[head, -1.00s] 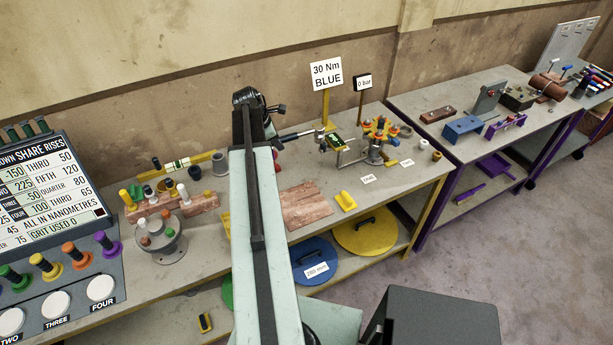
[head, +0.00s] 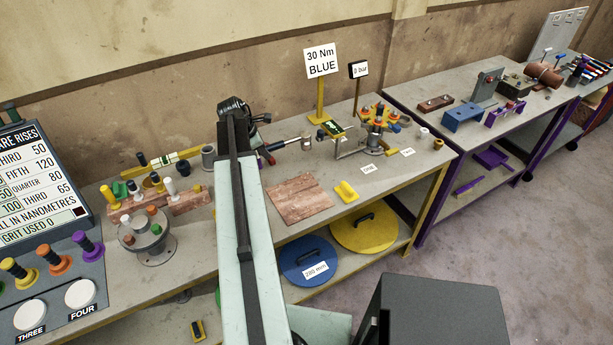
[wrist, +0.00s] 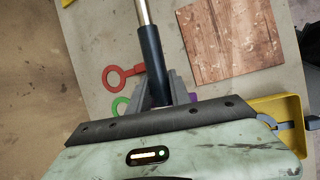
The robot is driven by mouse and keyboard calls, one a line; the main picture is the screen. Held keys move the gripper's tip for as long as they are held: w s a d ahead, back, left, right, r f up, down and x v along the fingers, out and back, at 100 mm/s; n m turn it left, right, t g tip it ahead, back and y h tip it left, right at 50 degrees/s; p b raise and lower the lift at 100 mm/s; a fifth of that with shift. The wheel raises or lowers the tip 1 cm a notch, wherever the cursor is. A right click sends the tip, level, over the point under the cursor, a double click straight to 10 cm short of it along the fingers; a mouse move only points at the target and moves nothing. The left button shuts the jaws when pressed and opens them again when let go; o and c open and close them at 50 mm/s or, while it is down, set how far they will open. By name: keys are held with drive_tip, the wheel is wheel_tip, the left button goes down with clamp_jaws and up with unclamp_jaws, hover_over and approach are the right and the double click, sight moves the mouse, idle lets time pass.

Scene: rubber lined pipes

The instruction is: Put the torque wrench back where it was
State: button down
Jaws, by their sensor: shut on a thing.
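My gripper (wrist: 155,88) is shut on the torque wrench, around its dark blue handle (wrist: 152,62). In the wrist view the bright metal shaft (wrist: 143,10) runs up out of the frame. In the head view the torque wrench (head: 288,144) sticks out to the right from behind my arm, its metal head toward the stand with the green-faced gauge. My gripper is mostly hidden there by my arm. The wrench appears held above the bench (head: 235,200); its exact height is unclear.
A sign reading 30 Nm BLUE (head: 322,60) stands behind the wrench. The bolted fixture with a yellow star-shaped top (head: 380,116) is to its right. A reddish wooden board (head: 298,199) lies in front. In the wrist view a red ring-ended tag (wrist: 116,76) lies left of the handle.

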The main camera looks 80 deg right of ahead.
sight(259, 162)
drive_tip(key=shift+f, duration=0.3)
wheel_tip(259, 162, down, 10)
drive_tip(key=b, duration=0.9)
drive_tip(key=shift+b, duration=0.4)
drive_tip(key=shift+r, duration=0.2)
drive_tip(key=c, duration=1.2)
unclamp_jaws()
drive_tip(key=shift+f, duration=0.2)
drive_tip(key=p+v, duration=0.7)
drive_tip(key=v, duration=0.1)
drive_tip(key=shift+s+r, duration=0.1)
